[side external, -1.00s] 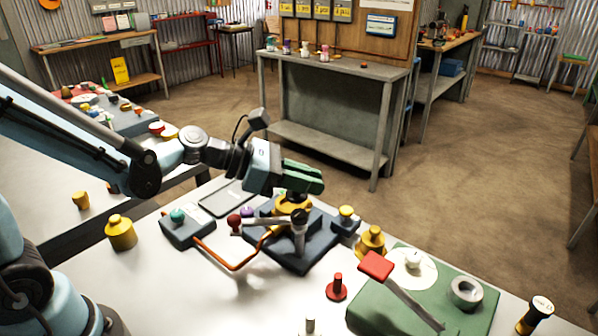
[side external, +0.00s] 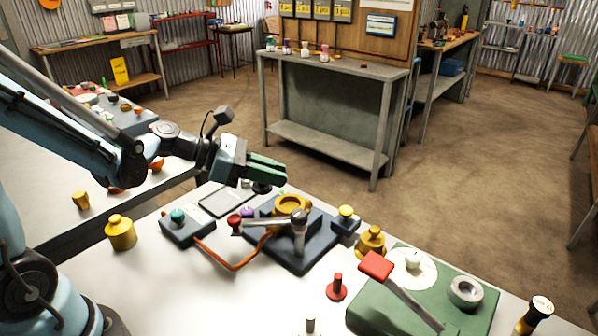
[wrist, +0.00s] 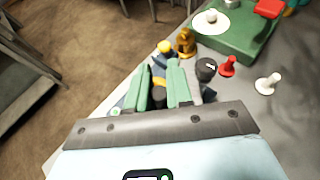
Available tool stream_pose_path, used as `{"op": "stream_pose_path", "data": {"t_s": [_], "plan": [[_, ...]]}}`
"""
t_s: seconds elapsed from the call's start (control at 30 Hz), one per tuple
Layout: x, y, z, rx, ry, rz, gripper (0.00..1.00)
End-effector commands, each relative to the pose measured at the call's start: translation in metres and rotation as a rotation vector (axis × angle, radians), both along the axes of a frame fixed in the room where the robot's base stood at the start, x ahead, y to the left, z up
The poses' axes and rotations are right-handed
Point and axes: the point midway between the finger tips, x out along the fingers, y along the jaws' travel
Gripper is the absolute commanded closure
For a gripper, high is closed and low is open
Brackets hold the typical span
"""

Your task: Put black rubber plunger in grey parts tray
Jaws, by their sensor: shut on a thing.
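My gripper (side external: 280,172) has green fingers and is shut on the black rubber plunger (side external: 262,187), whose dark round end shows just below the fingers in the side view. The plunger is in the air, above the far edge of the bench. The grey parts tray (side external: 226,199) is a flat, shallow rectangle on the bench, to the left of and below the gripper.
A box with a teal knob (side external: 178,226), a purple knob (side external: 247,212) and a red knob (side external: 235,222) are near. A green board (side external: 400,300) lies at front right.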

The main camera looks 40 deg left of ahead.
Motion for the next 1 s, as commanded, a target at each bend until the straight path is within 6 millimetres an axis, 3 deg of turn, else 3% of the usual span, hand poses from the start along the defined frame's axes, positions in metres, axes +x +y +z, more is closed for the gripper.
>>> {"op": "stream_pose_path", "data": {"t_s": [0.03, 0.2, 0.57, 1.0], "plan": [[0.000, 0.017, -0.005, -0.002, -0.002, 0.009, 1.00], [-0.007, 0.048, -0.015, -0.008, -0.016, 0.001, 1.00], [-0.006, 0.083, -0.032, -0.012, -0.027, -0.003, 1.00], [0.009, 0.153, -0.075, -0.012, -0.026, -0.003, 1.00]]}}
